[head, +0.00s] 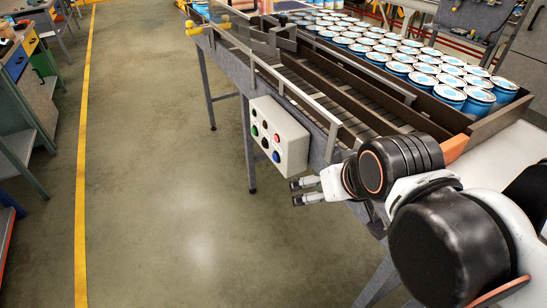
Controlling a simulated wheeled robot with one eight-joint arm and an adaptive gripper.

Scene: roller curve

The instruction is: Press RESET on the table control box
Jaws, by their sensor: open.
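The control box (279,136) is a light grey box fixed to the side of the conveyor table. Its front carries several round buttons, among them a green one (254,131), a red one (277,138) and a blue one (276,156), plus dark ones. Any lettering is too small to read, so I cannot tell which button is RESET. My gripper (298,192) is just below and right of the box, apart from it in the picture. Its two fingers point left, open and empty.
The roller conveyor (330,88) runs behind the box, with many blue-and-white cans (424,79) in rows beside it. A table leg (248,143) stands left of the box. The floor (170,190) to the left is clear, with a yellow line (82,180) and workbenches beyond.

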